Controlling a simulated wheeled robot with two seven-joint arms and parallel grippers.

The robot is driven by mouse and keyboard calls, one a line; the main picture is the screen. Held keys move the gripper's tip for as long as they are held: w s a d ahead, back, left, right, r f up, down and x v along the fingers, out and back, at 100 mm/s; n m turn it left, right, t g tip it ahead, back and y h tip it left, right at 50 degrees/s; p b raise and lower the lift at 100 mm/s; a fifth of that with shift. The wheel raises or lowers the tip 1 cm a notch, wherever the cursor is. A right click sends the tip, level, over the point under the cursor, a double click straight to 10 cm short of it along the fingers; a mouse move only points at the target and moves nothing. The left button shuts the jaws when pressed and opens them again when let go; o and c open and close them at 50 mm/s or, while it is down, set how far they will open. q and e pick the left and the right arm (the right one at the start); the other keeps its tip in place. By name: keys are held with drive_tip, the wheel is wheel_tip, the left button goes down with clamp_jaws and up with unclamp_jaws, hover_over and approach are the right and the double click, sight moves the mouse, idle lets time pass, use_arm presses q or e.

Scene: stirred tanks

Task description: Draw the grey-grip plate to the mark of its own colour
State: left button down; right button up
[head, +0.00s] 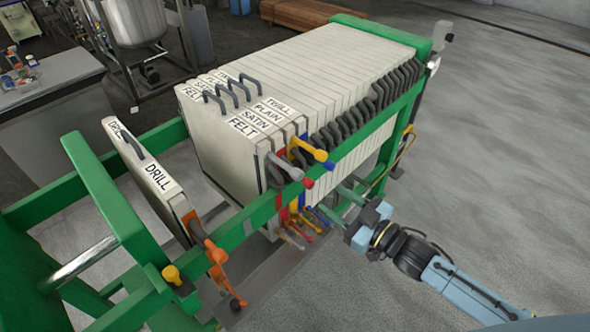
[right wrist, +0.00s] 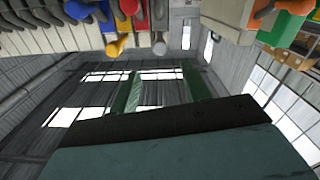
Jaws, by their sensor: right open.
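The FELT plate (head: 222,150) is the front plate of the pale stack, and a grey grip (head: 290,168) sticks out at its upper right corner. In the right wrist view a grey grip (right wrist: 158,42) hangs at the top, beside red, yellow and blue ones. My right gripper (head: 342,203) is open and empty, beside the press's right rail, apart from the grips. Its two fingers (right wrist: 162,94) show in the right wrist view with nothing between them. My left gripper is not in view.
The DRILL plate (head: 150,182) with an orange grip (head: 212,252) stands apart from the stack, nearer the left end of the green frame (head: 105,195). A gap separates them. A yellow knob (head: 172,274) sits by the near rail. Open floor (head: 500,150) lies to the right.

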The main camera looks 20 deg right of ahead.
sight(301, 178)
drive_tip(key=x, duration=1.3)
drive_tip(key=shift+w+f, duration=0.1)
clamp_jaws()
